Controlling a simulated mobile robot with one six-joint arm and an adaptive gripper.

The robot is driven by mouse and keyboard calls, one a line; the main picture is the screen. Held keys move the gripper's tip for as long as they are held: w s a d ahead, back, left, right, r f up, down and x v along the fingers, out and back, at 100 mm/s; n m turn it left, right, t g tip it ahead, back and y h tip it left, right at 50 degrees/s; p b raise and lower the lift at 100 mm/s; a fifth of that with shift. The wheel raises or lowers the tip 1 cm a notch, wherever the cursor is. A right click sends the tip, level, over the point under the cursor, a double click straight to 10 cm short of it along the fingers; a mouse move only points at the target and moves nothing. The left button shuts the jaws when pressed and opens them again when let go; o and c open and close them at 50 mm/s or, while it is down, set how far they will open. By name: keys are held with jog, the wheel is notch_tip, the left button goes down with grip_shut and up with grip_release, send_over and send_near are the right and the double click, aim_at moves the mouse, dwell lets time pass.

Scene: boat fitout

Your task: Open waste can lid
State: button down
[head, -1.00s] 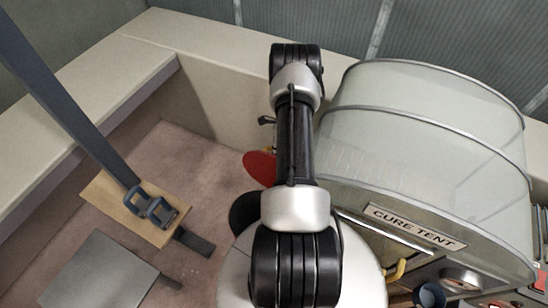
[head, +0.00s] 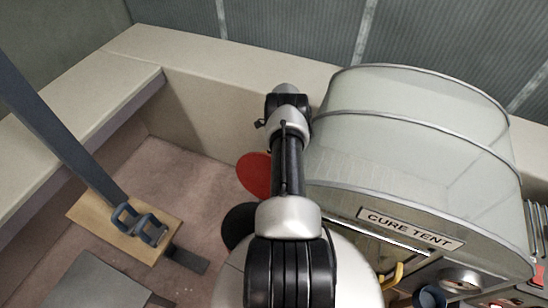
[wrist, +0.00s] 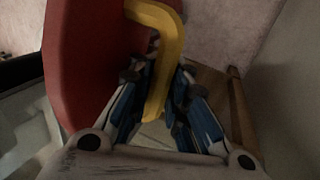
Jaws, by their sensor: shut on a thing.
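The waste can lid (head: 254,176) is a red disc seen partly behind my arm in the head view, left of the cure tent. In the wrist view the red lid (wrist: 88,60) fills the left side, steeply tilted in the picture. Its yellow bar handle (wrist: 162,55) runs down between my fingers. My gripper (wrist: 160,88) is shut on this handle, with the blue-padded fingers on both sides of it. My gripper is hidden behind my arm in the head view. The can's body cannot be made out clearly.
The cure tent (head: 415,160), with a translucent domed cover, stands close to my arm's right. A wooden board with blue-grey buckles (head: 140,222) and a grey plate (head: 95,285) lie at left. Pale bench walls (head: 215,118) enclose the floor behind.

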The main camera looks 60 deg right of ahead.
jog(key=shift+w+d+r+h, duration=0.1)
jog(key=shift+d+r+h, duration=0.05)
jog(key=shift+d, duration=0.35)
jog(key=shift+d+r+h, duration=0.1)
jog(key=shift+d+h, duration=0.05)
jog(key=shift+d, duration=0.35)
jog(key=c, duration=1.5)
grip_release()
jog(key=shift+d+f, duration=0.1)
jog(key=shift+d, duration=0.1)
jog(key=shift+c, duration=0.2)
jog(key=shift+a, duration=0.1)
jog(key=v, duration=1.1)
jog(key=shift+r, duration=0.35)
